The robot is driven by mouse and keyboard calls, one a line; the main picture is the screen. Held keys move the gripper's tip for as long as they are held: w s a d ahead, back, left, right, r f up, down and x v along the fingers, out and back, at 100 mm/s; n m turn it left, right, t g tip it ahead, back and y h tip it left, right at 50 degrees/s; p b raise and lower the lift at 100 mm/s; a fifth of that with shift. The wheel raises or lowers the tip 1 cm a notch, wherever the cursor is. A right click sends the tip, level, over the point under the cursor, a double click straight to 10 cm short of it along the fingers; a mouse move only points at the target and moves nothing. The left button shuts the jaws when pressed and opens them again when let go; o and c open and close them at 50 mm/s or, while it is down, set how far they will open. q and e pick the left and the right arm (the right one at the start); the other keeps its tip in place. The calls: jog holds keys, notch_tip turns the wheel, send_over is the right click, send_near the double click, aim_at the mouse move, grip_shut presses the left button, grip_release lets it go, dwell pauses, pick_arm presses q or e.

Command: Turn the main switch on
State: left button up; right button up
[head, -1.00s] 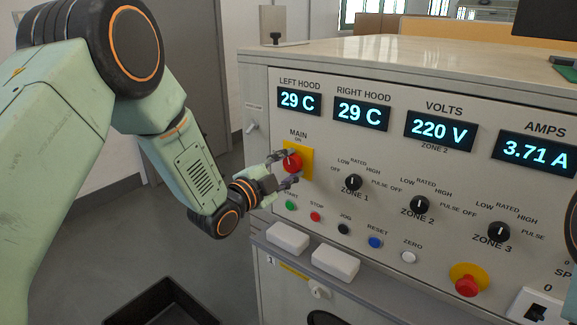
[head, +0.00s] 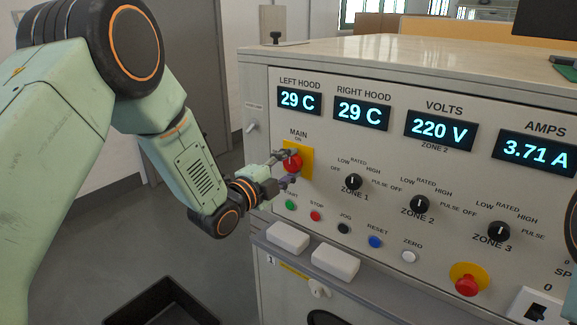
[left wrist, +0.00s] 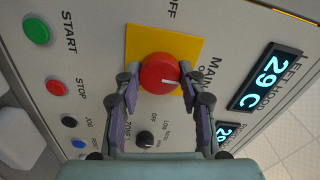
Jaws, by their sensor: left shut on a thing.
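The main switch is a round red knob (head: 292,163) on a yellow plate (head: 307,164), under the label MAIN ON at the panel's left. My left gripper (head: 286,168) is shut on the knob, one finger on each side. In the left wrist view the knob (left wrist: 157,72) sits between the fingertips (left wrist: 160,79). Its white mark points toward the MAIN ON lettering, away from the OFF label. Part of the knob's rim is hidden by the fingers. My right gripper is not in view.
Zone knobs (head: 419,205), push buttons (head: 290,205) and a red mushroom button (head: 467,285) are to the right and below. Lit displays (head: 440,131) read 29 C, 29 C, 220 V and 3.71 A. A black bin (head: 165,305) is on the floor below.

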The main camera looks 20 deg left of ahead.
pick_arm(q)
jog(key=o, duration=0.7)
jog(key=shift+s+f, duration=0.1)
jog(key=shift+f, duration=0.1)
jog(key=shift+c, duration=0.2)
jog(key=o, duration=0.5)
jog(key=shift+s+r, duration=0.1)
jog(key=shift+r, duration=0.05)
jog(key=shift+c, duration=0.2)
jog(key=v, duration=1.1)
jog(key=shift+s+a, duration=0.15)
jog(key=shift+s, duration=0.25)
